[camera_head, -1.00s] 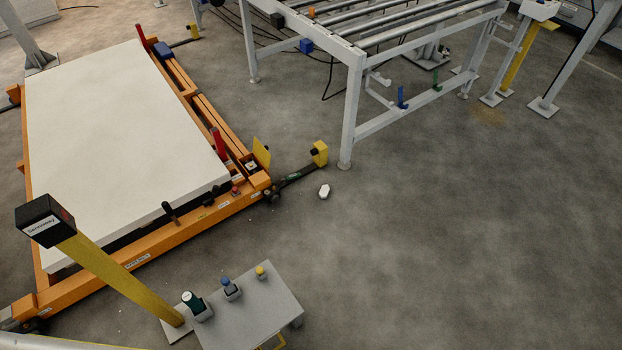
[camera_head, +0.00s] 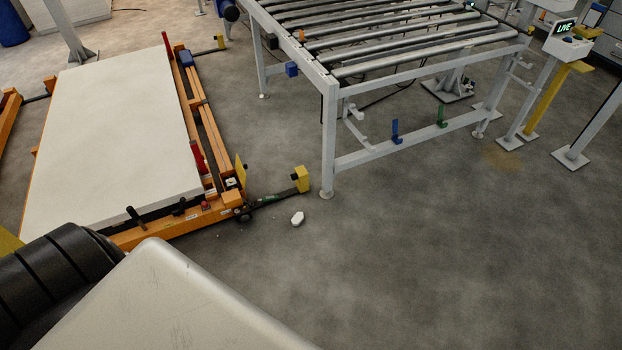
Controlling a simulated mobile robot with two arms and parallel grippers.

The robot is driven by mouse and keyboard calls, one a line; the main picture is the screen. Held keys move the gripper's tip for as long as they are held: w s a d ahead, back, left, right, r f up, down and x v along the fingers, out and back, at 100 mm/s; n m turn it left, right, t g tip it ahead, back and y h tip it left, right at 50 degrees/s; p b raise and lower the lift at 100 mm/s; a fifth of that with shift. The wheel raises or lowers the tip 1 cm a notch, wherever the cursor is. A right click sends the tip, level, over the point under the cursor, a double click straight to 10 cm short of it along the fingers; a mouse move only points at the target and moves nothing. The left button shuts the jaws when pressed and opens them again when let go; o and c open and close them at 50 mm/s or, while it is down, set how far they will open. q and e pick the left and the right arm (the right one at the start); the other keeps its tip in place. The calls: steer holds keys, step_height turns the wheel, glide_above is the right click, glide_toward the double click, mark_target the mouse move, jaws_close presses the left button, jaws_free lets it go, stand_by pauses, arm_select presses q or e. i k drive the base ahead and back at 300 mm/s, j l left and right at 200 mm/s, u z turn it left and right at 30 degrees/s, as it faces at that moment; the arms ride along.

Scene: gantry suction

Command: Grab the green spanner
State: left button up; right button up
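A small green item (camera_head: 441,114) stands on the lower side beam of the roller conveyor frame, right of the middle. It is too small to tell whether it is the green spanner or a holder. A similar blue item (camera_head: 396,131) is to its left on the same beam. A large pale link and a black ribbed part, which look like my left arm, fill the lower left corner. Neither gripper shows, and both are far from the green item in the picture.
The roller conveyor (camera_head: 330,84) stands on grey legs. An orange lift frame (camera_head: 155,232) holds a white slab (camera_head: 120,130) at left. A small white object (camera_head: 298,218) lies on the floor. A display post (camera_head: 568,45) stands at right.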

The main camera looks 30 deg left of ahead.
mark_target(275, 197)
steer(key=i+l+u, duration=0.2)
steer(key=i, duration=0.2)
steer(key=i+l+u, duration=0.2)
steer(key=i, duration=0.25)
